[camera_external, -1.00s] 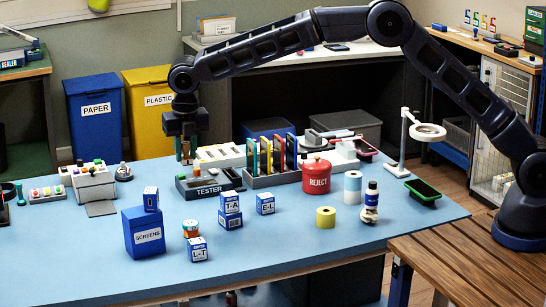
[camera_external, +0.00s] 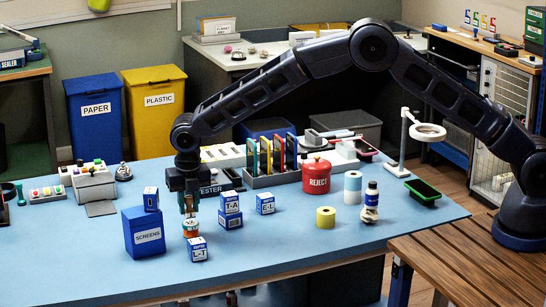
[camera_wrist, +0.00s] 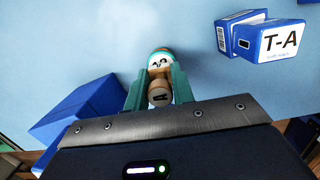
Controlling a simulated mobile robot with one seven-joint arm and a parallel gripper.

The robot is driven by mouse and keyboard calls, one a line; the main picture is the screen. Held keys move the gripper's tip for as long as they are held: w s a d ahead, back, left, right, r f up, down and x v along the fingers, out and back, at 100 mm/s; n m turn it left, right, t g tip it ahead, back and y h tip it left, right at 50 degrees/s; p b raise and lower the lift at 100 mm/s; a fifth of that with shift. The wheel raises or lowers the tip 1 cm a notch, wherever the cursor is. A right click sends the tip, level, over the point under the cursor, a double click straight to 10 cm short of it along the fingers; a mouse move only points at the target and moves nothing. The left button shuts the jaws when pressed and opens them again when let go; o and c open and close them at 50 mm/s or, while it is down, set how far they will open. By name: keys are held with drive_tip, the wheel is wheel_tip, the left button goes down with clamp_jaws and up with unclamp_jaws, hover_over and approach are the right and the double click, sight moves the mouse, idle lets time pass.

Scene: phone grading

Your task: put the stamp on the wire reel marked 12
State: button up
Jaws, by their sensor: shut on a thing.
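My gripper (camera_external: 189,208) is over the front left part of the blue table, shut on the stamp. In the wrist view, the stamp's round wooden handle (camera_wrist: 158,96) sits between the teal fingers. Directly under it is a small stack of wire reels (camera_external: 190,231), beside the blue boxes. In the wrist view, the top reel (camera_wrist: 159,65) shows a pale face with dark holes and an orange and teal rim. I cannot read a number 12 on it. The stamp's lower end is hidden, so I cannot tell whether it touches the reel.
The blue SCREENS bin (camera_external: 143,236) stands close on the left. The L-J box (camera_external: 197,249) is just in front, and the T-A box (camera_external: 230,203) is to the right. The red REJECT pot (camera_external: 316,178) stands farther right. The front right of the table (camera_external: 330,250) is clear.

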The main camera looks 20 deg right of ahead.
sight(190, 198)
drive_tip(key=shift+f, duration=0.85)
drive_tip(key=shift+f, duration=0.15)
drive_tip(key=o, duration=1)
drive_tip(key=shift+c, duration=0.2)
drive_tip(key=r, duration=0.4)
drive_tip(key=s+r, duration=0.1)
drive_tip(key=r, duration=0.7)
drive_tip(key=shift+s, duration=0.25)
drive_tip(key=shift+r, duration=0.15)
